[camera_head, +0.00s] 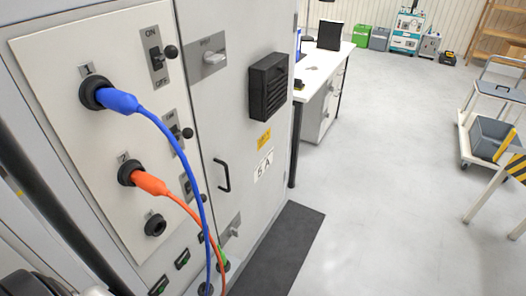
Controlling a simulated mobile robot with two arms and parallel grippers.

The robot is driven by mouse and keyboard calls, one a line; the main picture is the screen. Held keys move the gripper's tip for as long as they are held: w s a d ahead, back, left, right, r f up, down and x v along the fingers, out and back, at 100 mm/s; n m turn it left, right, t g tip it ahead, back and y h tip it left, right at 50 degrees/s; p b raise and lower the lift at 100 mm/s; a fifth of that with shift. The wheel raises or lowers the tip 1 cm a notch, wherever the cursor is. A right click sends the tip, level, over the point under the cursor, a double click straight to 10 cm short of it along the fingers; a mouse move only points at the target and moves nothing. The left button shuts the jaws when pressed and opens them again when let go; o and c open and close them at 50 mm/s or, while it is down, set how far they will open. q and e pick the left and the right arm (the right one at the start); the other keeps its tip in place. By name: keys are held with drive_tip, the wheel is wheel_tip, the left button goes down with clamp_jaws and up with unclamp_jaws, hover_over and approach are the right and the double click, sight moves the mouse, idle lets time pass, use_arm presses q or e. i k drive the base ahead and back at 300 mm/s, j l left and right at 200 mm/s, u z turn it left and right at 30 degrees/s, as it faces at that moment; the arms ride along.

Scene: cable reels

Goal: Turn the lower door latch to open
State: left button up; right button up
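The lower door latch (233,231) is a small grey handle on a grey plate, low on the cabinet door (238,139). It appears slanted, but is too small to tell its exact turn. The upper latch (214,58) is a similar light handle on a plate near the top of the door, lying roughly sideways. A black pull handle (222,175) sits between them. The door looks closed. Neither of my grippers can be made out; only rounded parts, probably mine, show at the bottom left corner.
A blue cable (186,165) and an orange cable (192,212) hang from the switch panel (62,60), just left of the lower latch. A black mat (284,250) lies before the door. A desk (325,68) stands beyond; the floor to the right is open, with trolleys (462,125) farther right.

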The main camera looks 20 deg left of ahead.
sight(232, 231)
drive_tip(key=u, duration=1.05)
